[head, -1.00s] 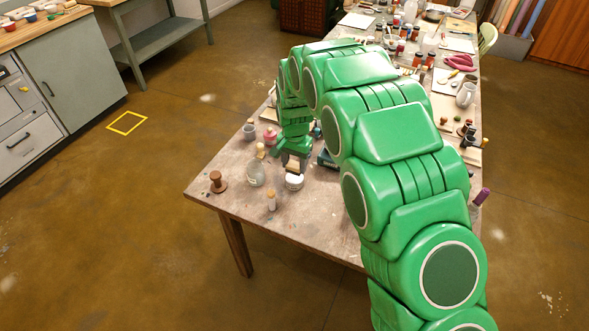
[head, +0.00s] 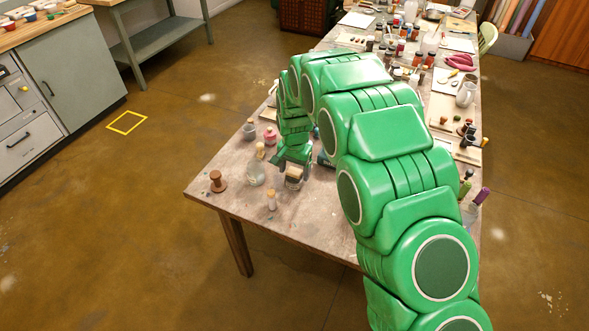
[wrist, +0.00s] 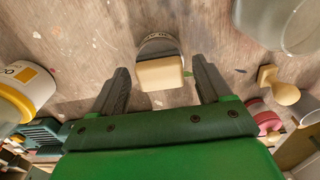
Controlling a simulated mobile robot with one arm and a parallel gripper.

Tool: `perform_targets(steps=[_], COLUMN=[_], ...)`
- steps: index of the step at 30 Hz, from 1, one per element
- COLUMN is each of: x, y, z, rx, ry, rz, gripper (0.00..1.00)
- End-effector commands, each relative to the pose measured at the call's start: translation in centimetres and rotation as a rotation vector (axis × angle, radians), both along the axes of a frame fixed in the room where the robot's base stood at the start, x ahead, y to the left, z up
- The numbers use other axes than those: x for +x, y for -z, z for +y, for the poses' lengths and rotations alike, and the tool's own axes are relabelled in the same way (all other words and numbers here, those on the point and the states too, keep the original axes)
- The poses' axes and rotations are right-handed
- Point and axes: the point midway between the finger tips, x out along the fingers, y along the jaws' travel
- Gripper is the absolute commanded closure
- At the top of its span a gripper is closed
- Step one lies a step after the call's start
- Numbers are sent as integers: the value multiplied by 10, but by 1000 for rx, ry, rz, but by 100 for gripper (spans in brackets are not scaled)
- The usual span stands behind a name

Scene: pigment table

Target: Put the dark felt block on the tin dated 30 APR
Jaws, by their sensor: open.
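A block with a pale top (wrist: 160,73) sits between my fingers in the wrist view, with a gap on each side. In the head view the block (head: 293,172) is over the pale tin (head: 293,184) near the table's front. My gripper (wrist: 160,80) is open, its fingers either side of the block and apart from it. It also shows in the head view (head: 294,169).
A glass vessel (wrist: 287,20), a pale wooden knob (wrist: 280,86) and a pink jar (wrist: 267,122) stand at right in the wrist view. A yellow-and-white container (wrist: 22,93) stands at left. A brown spool (head: 217,182) and small corked bottle (head: 271,201) are near the table's front.

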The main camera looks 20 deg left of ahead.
Motion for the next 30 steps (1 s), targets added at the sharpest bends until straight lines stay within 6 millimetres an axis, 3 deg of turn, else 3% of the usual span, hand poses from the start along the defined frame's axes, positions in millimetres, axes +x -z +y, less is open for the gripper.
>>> perform_targets(steps=[11, 24, 30], x=[1, 1, 0], y=[-15, -91, -116], z=[0, 1, -1], rx=[1, 2, -1], ry=[0, 0, 1], rz=[-2, -4, 1], gripper=[22, 22, 22])
